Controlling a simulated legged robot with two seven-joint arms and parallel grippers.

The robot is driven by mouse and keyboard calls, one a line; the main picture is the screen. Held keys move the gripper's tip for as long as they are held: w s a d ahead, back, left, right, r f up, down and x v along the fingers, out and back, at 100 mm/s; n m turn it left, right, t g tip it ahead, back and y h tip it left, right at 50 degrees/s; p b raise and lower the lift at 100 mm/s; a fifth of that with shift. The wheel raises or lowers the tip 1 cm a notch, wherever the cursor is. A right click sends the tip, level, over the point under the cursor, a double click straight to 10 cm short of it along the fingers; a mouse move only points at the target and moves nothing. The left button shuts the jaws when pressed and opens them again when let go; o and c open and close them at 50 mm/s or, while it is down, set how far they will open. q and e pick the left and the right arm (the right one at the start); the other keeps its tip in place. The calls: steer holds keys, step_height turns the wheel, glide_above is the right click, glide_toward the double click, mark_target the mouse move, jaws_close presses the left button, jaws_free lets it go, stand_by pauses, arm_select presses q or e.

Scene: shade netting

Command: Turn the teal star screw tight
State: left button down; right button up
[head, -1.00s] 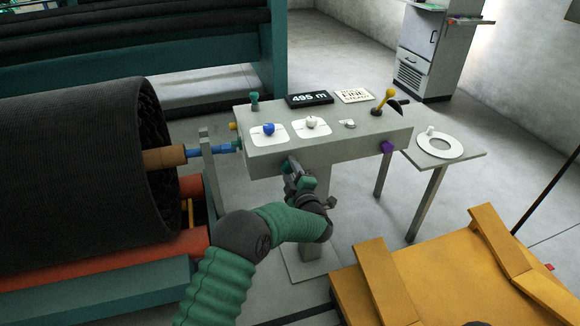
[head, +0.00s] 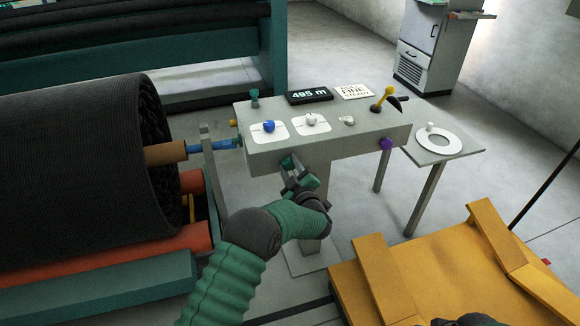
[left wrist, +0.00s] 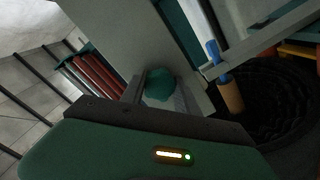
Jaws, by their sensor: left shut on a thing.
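The teal star screw (head: 286,161) is on the front face of the grey console (head: 345,146), mostly hidden by my left gripper. In the left wrist view, its rounded teal head (left wrist: 160,84) sits between the jaws. My left gripper (head: 290,170) reaches up to it from below and is shut on it. My right gripper is not in view; a dark shape shows at the bottom edge of the head view.
A blue knob (head: 268,127), a white knob (head: 311,120) and a yellow-handled lever (head: 384,97) stand on the console. A purple knob (head: 386,144) is at its right end. A large black roll (head: 75,175) lies left, and an orange-yellow bench (head: 440,275) stands front right.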

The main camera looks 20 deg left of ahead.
arm_select(q)
steer(key=shift+d+f, duration=0.1)
steer(key=shift+f, duration=0.25)
steer(key=c, duration=1.1)
jaws_free()
steer(key=shift+c, duration=0.2)
steer(key=shift+o, duration=1.2)
steer(key=shift+r, duration=0.15)
steer(key=shift+s, duration=0.1)
steer(key=p+v, duration=0.1)
steer(key=v, duration=1.5)
steer(key=shift+s+d, duration=0.2)
steer(key=shift+d, duration=0.1)
